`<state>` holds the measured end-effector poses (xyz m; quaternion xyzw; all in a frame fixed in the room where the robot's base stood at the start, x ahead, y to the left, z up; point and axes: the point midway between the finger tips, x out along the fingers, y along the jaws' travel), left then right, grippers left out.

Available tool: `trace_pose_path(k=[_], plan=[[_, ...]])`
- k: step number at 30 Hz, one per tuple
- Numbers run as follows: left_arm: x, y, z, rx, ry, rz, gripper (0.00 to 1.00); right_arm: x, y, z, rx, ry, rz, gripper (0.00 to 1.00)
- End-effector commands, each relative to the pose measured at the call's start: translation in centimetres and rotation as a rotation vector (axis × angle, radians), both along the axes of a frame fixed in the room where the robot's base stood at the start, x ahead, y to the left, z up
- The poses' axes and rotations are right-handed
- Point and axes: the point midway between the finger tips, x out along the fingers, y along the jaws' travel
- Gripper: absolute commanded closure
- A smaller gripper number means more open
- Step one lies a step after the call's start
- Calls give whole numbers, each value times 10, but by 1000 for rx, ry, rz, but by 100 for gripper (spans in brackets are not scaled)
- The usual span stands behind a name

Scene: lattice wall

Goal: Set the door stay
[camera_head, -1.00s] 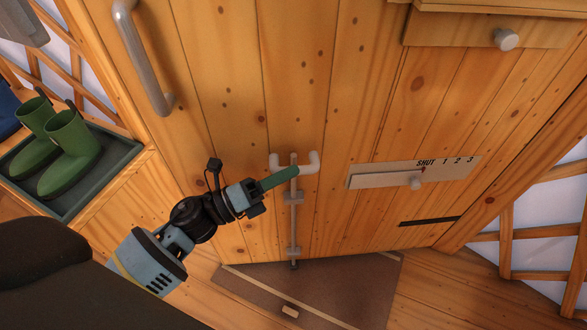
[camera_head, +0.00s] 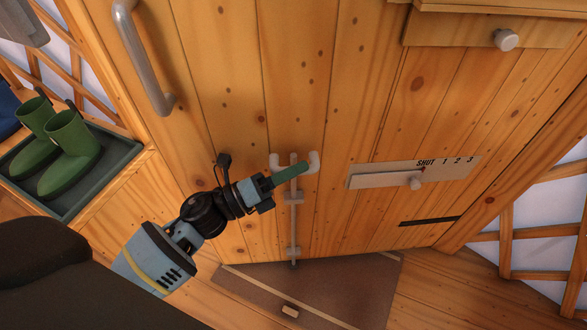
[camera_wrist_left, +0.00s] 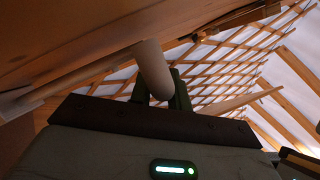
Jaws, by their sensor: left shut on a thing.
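The door stay is a grey upright rod (camera_head: 293,225) on the lower part of the wooden door. It runs through brackets, with a pale U-shaped handle (camera_head: 313,161) at its top. Its lower end is close to the floor at the door's bottom edge. My left gripper (camera_head: 298,170) reaches in from the left, its green fingers at the handle. It is shut on the handle. In the left wrist view the pale round handle end (camera_wrist_left: 152,70) stands between the green fingers (camera_wrist_left: 180,92). My right gripper is not in view.
A long grey door handle (camera_head: 145,60) is at upper left. A slider plate marked SHUT 1 2 3 (camera_head: 385,178) and a knob (camera_head: 506,39) are on the right. Green boots (camera_head: 70,152) stand in a tray (camera_head: 120,165).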

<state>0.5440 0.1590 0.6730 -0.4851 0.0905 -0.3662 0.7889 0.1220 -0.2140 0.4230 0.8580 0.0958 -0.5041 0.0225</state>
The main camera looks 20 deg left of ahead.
Motion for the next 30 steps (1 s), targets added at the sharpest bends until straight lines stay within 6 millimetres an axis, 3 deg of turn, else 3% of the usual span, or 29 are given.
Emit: trace_pose_path(k=[5,13,23,24,28,30], plan=[[0,0,5,0,-1,0,100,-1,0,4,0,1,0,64],[0,0,32,2,-6,-1,100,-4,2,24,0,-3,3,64],[1,0,35,0,-9,0,100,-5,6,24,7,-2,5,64],[1,1,35,-1,-10,0,79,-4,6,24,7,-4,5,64],[1,0,34,0,-8,0,62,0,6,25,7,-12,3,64],[0,0,34,-1,-7,0,60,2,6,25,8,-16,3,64]])
